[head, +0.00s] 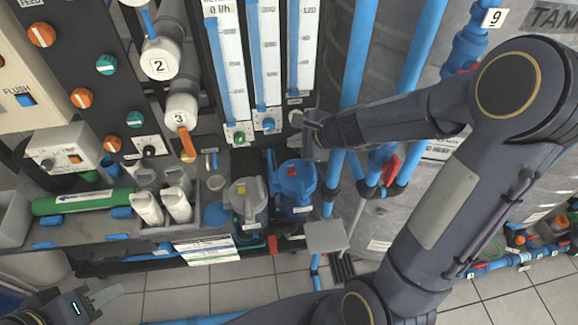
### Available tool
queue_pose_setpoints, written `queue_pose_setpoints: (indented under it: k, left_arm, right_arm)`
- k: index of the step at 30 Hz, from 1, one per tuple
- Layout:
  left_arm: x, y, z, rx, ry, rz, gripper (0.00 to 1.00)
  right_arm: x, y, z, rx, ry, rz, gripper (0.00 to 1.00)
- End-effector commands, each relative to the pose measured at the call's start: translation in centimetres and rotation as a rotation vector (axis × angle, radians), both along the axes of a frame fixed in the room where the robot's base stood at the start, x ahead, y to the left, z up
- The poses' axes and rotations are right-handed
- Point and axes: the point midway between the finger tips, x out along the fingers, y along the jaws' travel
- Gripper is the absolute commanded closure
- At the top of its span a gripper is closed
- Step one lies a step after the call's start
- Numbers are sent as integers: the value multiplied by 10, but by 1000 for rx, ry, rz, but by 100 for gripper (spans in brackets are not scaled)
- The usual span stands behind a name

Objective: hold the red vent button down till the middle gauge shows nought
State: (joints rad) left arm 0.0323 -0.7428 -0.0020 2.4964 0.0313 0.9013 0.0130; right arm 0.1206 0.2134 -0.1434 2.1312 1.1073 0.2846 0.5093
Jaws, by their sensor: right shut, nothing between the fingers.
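A blue filter housing (293,196) stands at the middle, with a small red button (292,172) on its cap. Three upright scaled tubes stand at the top; the middle one (264,60) has no reading I can make out. No round dial gauge is clearly visible. My left gripper (108,296) is at the bottom left, its opening unclear.
A dark panel with orange and green knobs (81,98) is at the left. A green cylinder (80,201) and white bottles (147,207) lie or stand on the grey bench. Blue pipes (357,50) and a red-handled valve (391,170) are close to my right gripper.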

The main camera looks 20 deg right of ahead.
Motion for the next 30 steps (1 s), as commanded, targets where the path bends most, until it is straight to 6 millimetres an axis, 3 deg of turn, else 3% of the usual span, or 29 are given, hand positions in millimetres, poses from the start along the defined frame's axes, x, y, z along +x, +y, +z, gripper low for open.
queue_pose_setpoints:
  k: [8, 14, 30]
  left_arm:
    - [0, 0, -2, 0, 0, 0, 64]
    - [0, 0, -13, 0, 0, 0, 64]
    - [0, 0, -81, 0, 0, 0, 64]
  right_arm:
    - [0, 0, -1, -1, -2, 4, 100]
    - [0, 1, -13, -1, -1, 4, 100]
    - [0, 0, -83, -2, -2, 4, 100]
